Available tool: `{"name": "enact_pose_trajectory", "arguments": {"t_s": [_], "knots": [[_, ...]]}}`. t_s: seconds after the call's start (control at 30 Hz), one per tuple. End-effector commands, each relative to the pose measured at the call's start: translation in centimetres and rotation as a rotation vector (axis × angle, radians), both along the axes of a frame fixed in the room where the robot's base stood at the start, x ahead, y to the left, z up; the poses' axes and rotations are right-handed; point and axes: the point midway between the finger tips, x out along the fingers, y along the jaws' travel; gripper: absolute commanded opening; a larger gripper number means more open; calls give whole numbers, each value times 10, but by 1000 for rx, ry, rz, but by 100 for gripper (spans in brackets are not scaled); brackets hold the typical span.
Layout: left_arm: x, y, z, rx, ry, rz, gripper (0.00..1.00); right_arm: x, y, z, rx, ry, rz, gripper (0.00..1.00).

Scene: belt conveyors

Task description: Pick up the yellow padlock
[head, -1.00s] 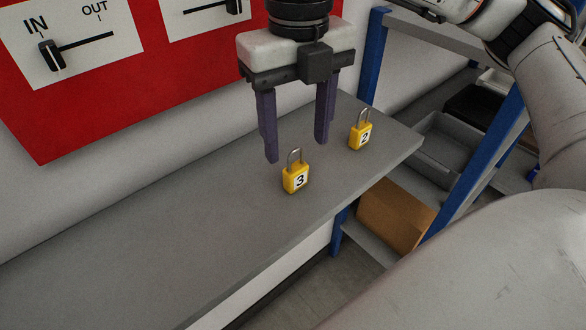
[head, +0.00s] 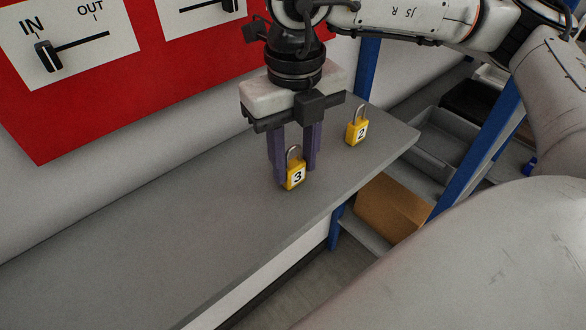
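A yellow padlock marked 3 (head: 294,178) stands upright on the grey shelf (head: 170,225), its metal shackle up. My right gripper (head: 295,175) points down over it from above. Its two dark purple fingers are drawn close together, one at each side of the padlock, with a gap about as wide as the padlock. It appears shut on this padlock, which still stands at shelf height. A second yellow padlock, marked 2 (head: 356,133), stands to the right and farther back, apart from the gripper. My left gripper is not in view.
A red panel (head: 160,75) with IN/OUT sliders is on the wall behind the shelf. The shelf's front edge drops off toward the lower right. Blue rack posts (head: 484,142), grey bins (head: 438,150) and a cardboard box (head: 392,208) are at right. The shelf's left part is clear.

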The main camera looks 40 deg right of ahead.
Motion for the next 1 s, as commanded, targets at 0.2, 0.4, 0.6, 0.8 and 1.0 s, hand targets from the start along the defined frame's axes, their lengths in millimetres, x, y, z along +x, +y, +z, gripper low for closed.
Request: {"name": "enact_pose_trajectory", "arguments": {"t_s": [0.2, 0.4, 0.6, 0.8, 1.0], "knots": [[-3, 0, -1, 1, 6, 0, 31, 0, 0, 1, 0, -1, 0, 9], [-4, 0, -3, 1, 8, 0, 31, 1, 1, 19, 1, -6, 0, 9], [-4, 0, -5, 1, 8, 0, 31, 2, 1, 61, 2, -6, 1, 9], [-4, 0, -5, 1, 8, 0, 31, 1, 1, 92, 1, -3, 0, 9], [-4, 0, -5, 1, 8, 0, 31, 0, 0, 101, -1, -1, 0, 9]]}}
